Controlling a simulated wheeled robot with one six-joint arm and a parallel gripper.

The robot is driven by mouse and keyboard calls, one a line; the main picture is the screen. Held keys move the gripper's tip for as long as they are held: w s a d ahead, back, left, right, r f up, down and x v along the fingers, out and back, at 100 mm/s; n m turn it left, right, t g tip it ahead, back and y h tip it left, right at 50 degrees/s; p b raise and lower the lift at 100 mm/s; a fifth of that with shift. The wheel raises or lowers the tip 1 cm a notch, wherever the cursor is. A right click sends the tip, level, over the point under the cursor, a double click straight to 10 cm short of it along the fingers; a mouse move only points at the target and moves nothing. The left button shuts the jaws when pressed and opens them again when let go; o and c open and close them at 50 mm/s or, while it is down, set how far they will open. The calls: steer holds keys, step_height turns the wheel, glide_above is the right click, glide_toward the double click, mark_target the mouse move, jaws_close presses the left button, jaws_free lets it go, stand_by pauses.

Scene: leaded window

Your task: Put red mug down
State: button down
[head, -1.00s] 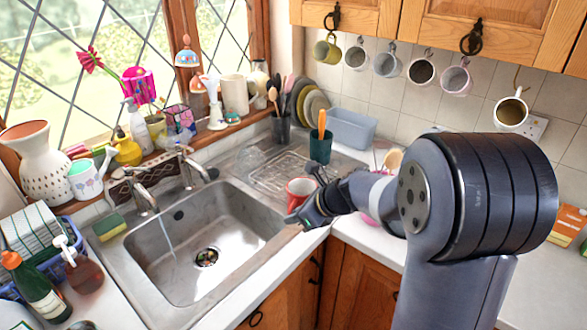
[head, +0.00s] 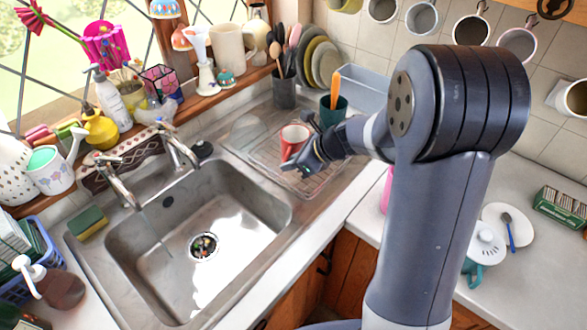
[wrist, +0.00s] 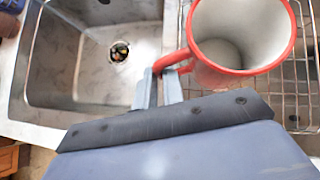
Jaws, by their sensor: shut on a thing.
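The red mug (head: 294,139) has a white inside and shows at the drying rack, right of the sink. In the wrist view the mug (wrist: 240,70) is seen from above, its mouth facing the camera, with the rack's wires beside and below it. My gripper (wrist: 162,82) is shut on the mug's red handle. It also shows in the head view (head: 303,154), at the mug's lower right. The wire drying rack (head: 318,177) lies on the drainer. I cannot tell whether the mug touches the rack.
The sink basin (head: 200,240) is left of the mug. A teal utensil cup (head: 333,112), a grey-blue tub (head: 362,90) and several plates (head: 322,60) stand behind the rack. A clear glass dish (head: 249,130) is left of the mug. The front part of the rack looks bare.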

steer(key=shift+f, duration=2.75)
steer(key=c, duration=1.5)
jaws_free()
steer(key=shift+f, duration=0.1)
steer(key=b+v, duration=0.1)
steer(key=v, duration=1.1)
